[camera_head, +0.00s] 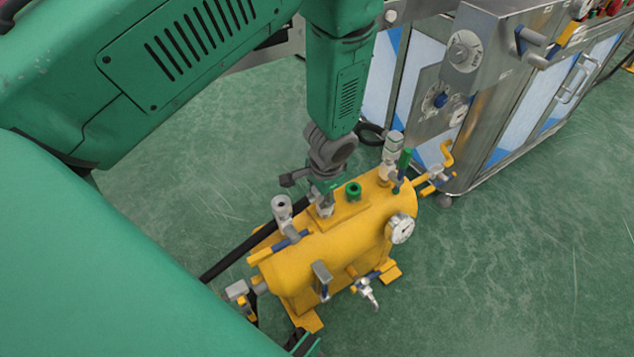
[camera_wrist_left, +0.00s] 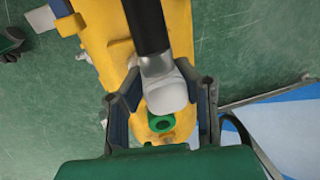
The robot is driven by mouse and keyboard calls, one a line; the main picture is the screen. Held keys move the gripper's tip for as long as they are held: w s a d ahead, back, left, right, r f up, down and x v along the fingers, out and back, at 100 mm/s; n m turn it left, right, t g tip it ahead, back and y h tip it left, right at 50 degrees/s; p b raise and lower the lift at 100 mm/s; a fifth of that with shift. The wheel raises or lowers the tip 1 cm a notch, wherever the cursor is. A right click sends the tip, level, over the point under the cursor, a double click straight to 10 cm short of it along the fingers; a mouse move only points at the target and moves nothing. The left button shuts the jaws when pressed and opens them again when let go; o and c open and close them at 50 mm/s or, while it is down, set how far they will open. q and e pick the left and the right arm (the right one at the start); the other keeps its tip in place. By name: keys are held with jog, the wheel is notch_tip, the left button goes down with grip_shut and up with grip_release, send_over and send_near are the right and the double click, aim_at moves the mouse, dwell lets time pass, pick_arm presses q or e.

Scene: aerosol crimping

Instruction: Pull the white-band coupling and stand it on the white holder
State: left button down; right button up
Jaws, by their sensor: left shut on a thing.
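My left gripper (camera_head: 323,190) is over the top of the yellow tank (camera_head: 335,250). In the left wrist view its two fingers (camera_wrist_left: 162,110) are either side of a pale grey-white coupling (camera_wrist_left: 163,92), and the gripper is shut on it. A black hose (camera_wrist_left: 147,25) runs from the coupling; the hose also shows in the head view (camera_head: 235,254). I cannot make out a white band, or whether the coupling is still seated. I cannot identify the white holder. A dark and green part at the bottom edge may be my right gripper (camera_head: 303,345); its jaws are unclear.
A green-ringed port (camera_head: 353,190), a grey upright fitting (camera_head: 282,206), a green-topped valve (camera_head: 403,160) and a gauge (camera_head: 402,229) crowd the tank. A steel cabinet (camera_head: 505,100) stands behind at the right. The green floor (camera_head: 500,280) is clear at the lower right.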

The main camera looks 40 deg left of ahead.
jog(key=shift+a, duration=0.15)
pick_arm(q)
jog(key=shift+d, duration=0.1)
jog(key=shift+w+d, duration=0.1)
jog(key=shift+d, duration=0.75)
pick_arm(e)
jog(key=shift+d+r, duration=0.1)
jog(key=shift+d, duration=0.4)
pick_arm(q)
jog(key=shift+a, duration=0.3)
pick_arm(e)
jog(key=shift+a+r, duration=0.15)
jog(key=shift+a, duration=0.25)
pick_arm(q)
jog(key=shift+d+f, duration=0.2)
jog(key=shift+d, duration=0.1)
pick_arm(e)
jog(key=shift+d, duration=0.2)
pick_arm(q)
jog(key=shift+f, duration=0.25)
pick_arm(e)
jog(key=shift+s, duration=0.15)
pick_arm(q)
jog(key=shift+w+d, duration=0.15)
pick_arm(e)
jog(key=shift+d, duration=0.1)
